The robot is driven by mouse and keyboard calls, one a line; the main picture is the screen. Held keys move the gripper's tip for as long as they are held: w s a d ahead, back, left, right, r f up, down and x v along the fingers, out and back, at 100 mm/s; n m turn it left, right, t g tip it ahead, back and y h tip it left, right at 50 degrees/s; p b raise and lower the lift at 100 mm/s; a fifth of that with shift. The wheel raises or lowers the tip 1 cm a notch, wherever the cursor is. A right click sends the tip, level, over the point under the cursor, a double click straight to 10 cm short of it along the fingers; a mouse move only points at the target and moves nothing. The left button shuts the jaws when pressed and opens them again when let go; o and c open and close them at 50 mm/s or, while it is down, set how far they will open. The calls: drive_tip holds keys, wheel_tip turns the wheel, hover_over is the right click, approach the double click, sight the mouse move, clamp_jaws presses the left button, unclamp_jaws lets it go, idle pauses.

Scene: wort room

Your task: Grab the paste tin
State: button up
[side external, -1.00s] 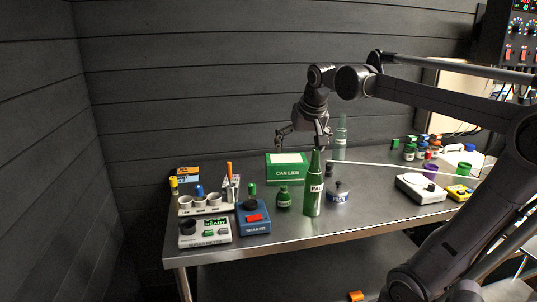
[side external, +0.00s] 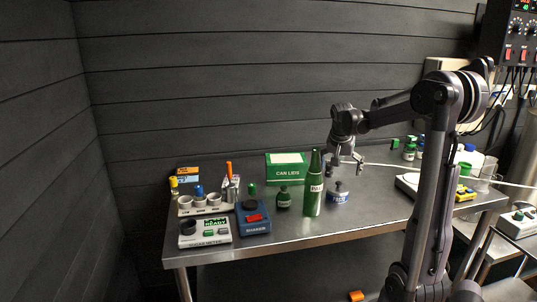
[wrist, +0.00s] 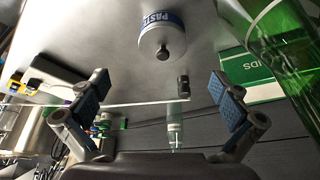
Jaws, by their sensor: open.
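The paste tin (side external: 338,197) is a small silver tin with a blue-and-white label and a dark knob on its lid. It stands on the steel table just right of a tall green bottle (side external: 314,186). In the wrist view the tin (wrist: 160,42) is at the top centre, its label upside down. My gripper (side external: 343,171) is open and empty, close above the tin in the side view. In the wrist view its two blue-padded fingers (wrist: 160,98) are wide apart, with the tin beyond them and untouched.
The green bottle (wrist: 285,45) is close beyond my right finger in the wrist view. A green can lids box (side external: 287,168) stands behind it. Bare table lies right of the tin.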

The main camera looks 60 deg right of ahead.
sight(337, 188)
drive_tip(key=x, duration=0.6)
drive_tip(key=shift+a+f, duration=0.15)
drive_tip(key=shift+f, duration=0.1)
drive_tip(key=shift+w+x, duration=0.15)
drive_tip(key=shift+x, duration=1.15)
drive_tip(key=shift+w+x, duration=0.15)
drive_tip(key=shift+x, duration=1.15)
drive_tip(key=shift+r, duration=0.1)
drive_tip(key=c, duration=1.5)
